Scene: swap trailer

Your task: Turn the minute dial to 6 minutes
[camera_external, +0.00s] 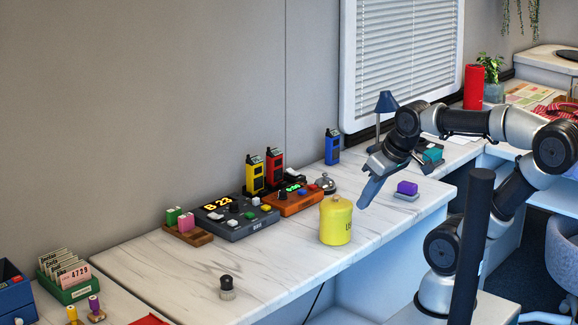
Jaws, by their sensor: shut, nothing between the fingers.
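A grey console (238,225) with an amber display reading about "B 23" sits on the white counter (180,260). It has a dark knob and several coloured buttons. An orange box (290,203) with a green lit display stands against its right side; its digits are too small to read. I cannot tell which device carries the minute dial, and no dial setting is readable. My gripper (364,201) is shut and empty. It points down, to the right of both devices, beside and behind a yellow lidded canister (336,225).
Yellow (254,174), red (274,168) and blue (332,147) handsets stand at the back. A silver bell (326,184) is right of the orange box. The front left counter is mostly clear around a small black-topped stamp (227,287).

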